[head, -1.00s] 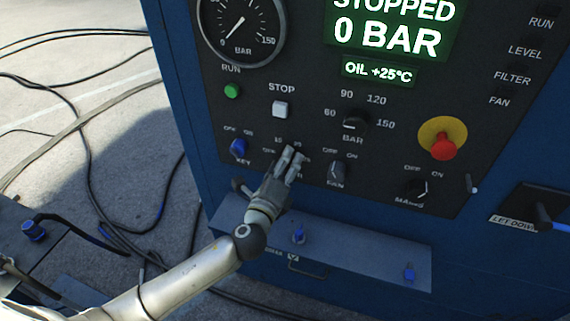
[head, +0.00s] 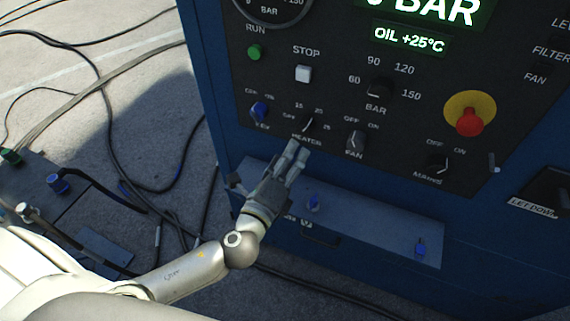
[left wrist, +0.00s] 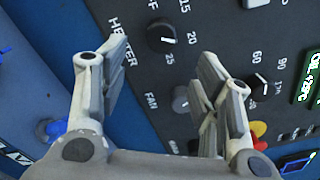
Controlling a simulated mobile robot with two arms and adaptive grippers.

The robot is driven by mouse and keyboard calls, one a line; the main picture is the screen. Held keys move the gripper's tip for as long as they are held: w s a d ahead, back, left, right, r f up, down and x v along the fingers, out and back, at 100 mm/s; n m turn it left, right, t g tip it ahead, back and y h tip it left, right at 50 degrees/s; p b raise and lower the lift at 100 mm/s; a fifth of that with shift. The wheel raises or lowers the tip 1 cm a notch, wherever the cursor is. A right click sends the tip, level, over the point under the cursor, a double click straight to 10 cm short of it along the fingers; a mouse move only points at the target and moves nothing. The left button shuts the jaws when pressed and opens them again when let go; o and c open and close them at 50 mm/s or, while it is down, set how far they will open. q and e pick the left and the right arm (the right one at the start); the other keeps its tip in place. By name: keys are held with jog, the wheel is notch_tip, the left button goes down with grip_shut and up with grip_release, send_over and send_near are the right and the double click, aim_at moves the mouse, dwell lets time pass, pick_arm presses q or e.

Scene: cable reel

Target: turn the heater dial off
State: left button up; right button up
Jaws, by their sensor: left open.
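The heater dial (head: 308,124) is a small black knob low on the dark control panel, with 15, 20 and 25 marks around it. Its pale pointer line appears to face the 20 mark. My left gripper (head: 297,147) is just below and in front of the dial, apart from it, with its fingers towards the panel. In the left wrist view, the heater dial (left wrist: 162,37) shows uncovered between the spread fingers of the left gripper (left wrist: 162,52), which is open and empty. The right gripper is out of view.
The fan dial (head: 355,143) is right of the heater dial and the blue key switch (head: 259,111) left of it. A red emergency button (head: 469,121) is further right. A blue-grey ledge (head: 375,222) juts out below the panel. Cables lie on the ground at left.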

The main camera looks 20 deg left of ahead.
aim_at(303, 131)
pick_arm(q)
jog(key=shift+s, duration=0.9)
jog(key=w+m+p, duration=0.3)
jog(key=w+m, duration=0.2)
jog(key=w, duration=0.1)
jog(key=w+m+p, duration=0.4)
jog(key=w+m, duration=0.1)
jog(key=shift+w+r, duration=0.15)
jog(key=shift+w, duration=0.25)
jog(key=shift+c, duration=0.5)
jog(key=c, duration=0.9)
